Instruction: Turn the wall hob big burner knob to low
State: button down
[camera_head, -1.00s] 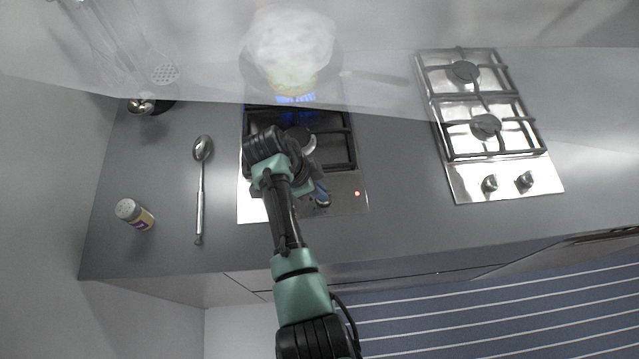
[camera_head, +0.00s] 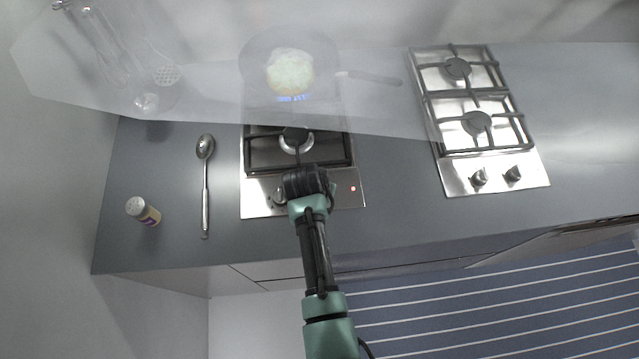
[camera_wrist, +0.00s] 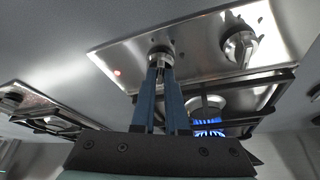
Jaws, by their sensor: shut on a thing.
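In the wrist view my gripper (camera_wrist: 161,72) has its two blue fingers shut on a round metal knob (camera_wrist: 160,53) on the left hob's front panel, the knob nearer the red light. A second knob (camera_wrist: 240,46) stands free beside it; it also shows in the head view (camera_head: 278,198). In the head view my gripper (camera_head: 307,180) is over the panel, and my wrist hides the held knob and the fingertips. A blue flame (camera_head: 291,98) burns under the pan at the back burner; it also shows in the wrist view (camera_wrist: 209,127). The knob's marking is not readable.
A pan (camera_head: 251,66) with pale food sits on the back burner under a see-through hood (camera_head: 390,115). A spoon (camera_head: 205,185) and a jar (camera_head: 143,211) lie to the left. A second hob (camera_head: 488,130) with two knobs is at the right.

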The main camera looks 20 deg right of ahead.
jog(key=n, duration=0.2)
jog(key=n+t+y, duration=0.1)
jog(key=n, duration=0.1)
jog(key=shift+d+n+p, duration=0.2)
jog(key=shift+n+p, duration=0.2)
jog(key=shift+s+y, duration=0.1)
jog(key=shift+y, duration=0.2)
jog(key=c, duration=0.9)
grip_release()
jog(key=b+v, duration=0.1)
jog(key=v, duration=1.2)
